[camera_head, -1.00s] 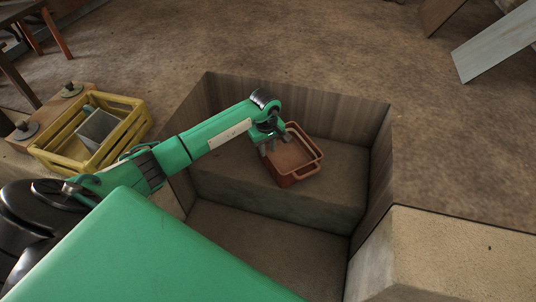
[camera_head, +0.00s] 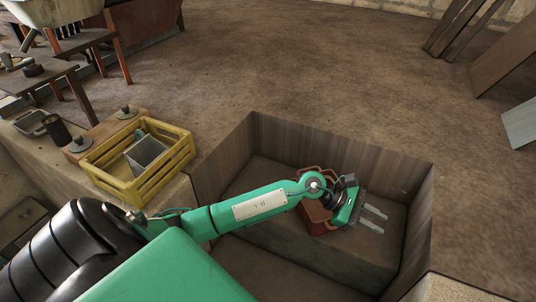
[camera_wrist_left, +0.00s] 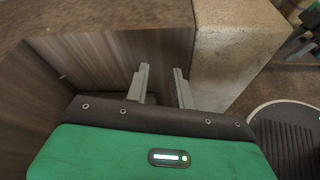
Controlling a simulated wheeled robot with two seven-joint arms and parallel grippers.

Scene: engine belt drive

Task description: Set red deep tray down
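The red deep tray (camera_head: 314,222) rests on the raised ledge inside the wood-walled recess in the head view, partly hidden behind my left arm and wrist. My left gripper (camera_head: 378,220) is just to the right of the tray, apart from it, with its two grey fingers spread and nothing between them. In the left wrist view the gripper (camera_wrist_left: 160,88) is also open and empty, facing a wooden wall and a pale block. The tray does not show in the wrist view.
A yellow crate (camera_head: 118,186) holding a grey metal box (camera_head: 146,153) stands left of the recess. Wooden walls (camera_head: 345,146) enclose the recess at the back and sides. The ledge right of the tray is clear. Open floor lies beyond.

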